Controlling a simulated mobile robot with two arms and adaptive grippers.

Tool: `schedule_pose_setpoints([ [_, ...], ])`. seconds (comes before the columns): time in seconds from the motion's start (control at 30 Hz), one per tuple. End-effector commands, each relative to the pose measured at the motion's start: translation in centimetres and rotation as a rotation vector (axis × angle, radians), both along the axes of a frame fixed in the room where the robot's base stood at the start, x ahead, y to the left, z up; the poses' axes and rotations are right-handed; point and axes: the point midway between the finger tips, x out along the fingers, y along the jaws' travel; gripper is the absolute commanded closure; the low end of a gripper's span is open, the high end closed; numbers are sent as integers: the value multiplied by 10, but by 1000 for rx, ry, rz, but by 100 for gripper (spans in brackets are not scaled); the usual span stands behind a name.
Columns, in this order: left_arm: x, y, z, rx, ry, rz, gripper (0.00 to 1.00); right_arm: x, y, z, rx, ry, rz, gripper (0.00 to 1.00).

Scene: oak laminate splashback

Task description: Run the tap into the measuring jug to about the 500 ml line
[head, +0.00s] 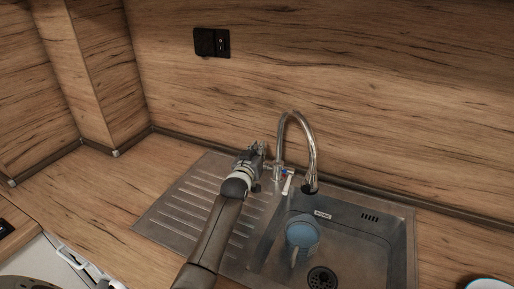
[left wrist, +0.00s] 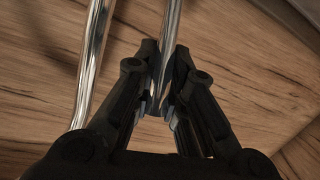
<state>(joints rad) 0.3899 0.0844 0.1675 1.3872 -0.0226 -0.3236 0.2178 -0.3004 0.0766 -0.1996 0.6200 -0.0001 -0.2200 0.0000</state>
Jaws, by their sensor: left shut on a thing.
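The chrome tap (head: 309,135) stands behind the sink (head: 375,240), its curved spout ending above the basin. A bluish, see-through measuring jug (head: 302,235) stands in the basin, roughly below the spout end. Its markings and water level cannot be read, and I see no clear stream. My left gripper (head: 262,150) is at the left of the tap base. In the left wrist view its fingers (left wrist: 166,75) are shut on a slim chrome rod (left wrist: 171,25), which looks like the tap lever. The spout pipe (left wrist: 94,60) rises beside it. My right gripper is not in view.
A ribbed steel drainer (head: 190,205) lies left of the basin, under my left arm. The drain (head: 321,278) is near the jug. A black socket (head: 211,42) is on the wood splashback. A pale bowl-like thing (head: 487,284) is cut off at lower right.

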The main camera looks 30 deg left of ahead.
Motion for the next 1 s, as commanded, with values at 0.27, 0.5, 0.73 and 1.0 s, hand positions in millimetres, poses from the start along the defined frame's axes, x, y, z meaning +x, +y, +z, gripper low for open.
schedule_pose_setpoints([
  [0.27, 1, 0, 0, 0, 19, 0, 100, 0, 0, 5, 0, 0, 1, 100],
  [0.5, 1, 0, 1, 0, 18, 1, 73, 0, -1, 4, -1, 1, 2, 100],
  [0.73, 1, 0, 1, 0, 18, 0, 65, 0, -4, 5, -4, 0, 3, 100],
  [1.0, -4, -1, 1, -1, 17, 0, 65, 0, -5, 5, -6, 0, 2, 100],
])
